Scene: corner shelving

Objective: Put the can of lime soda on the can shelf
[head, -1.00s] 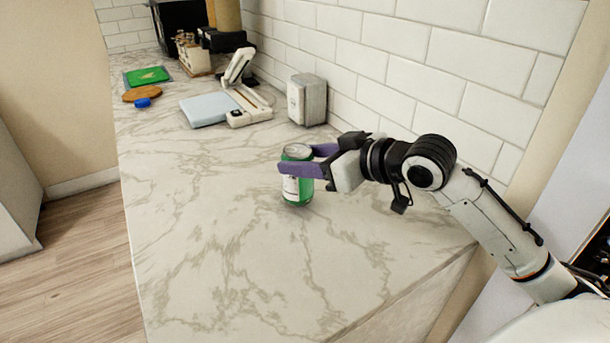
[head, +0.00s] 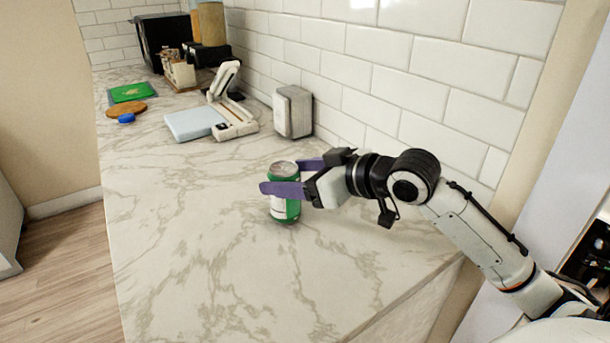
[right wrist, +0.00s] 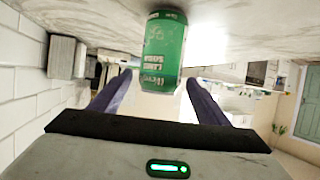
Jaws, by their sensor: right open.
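The green and white can of lime soda (head: 284,209) stands upright on the marble counter. In the right wrist view the green can (right wrist: 164,50) shows lettering on its side and lies between and beyond the finger tips. My right gripper (head: 281,177) is open, with its purple fingers on either side of the can. In the right wrist view the gripper (right wrist: 158,82) shows gaps between its fingers and the can. My left gripper is not in view. No can shelf can be made out for sure.
A grey-white metal box (head: 293,112) stands by the tiled wall. A pale blue and white slicer-like device (head: 195,124), a blue item (head: 126,118), a wooden board (head: 127,110) and a green mat (head: 131,92) lie farther back. The front counter (head: 200,270) is clear.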

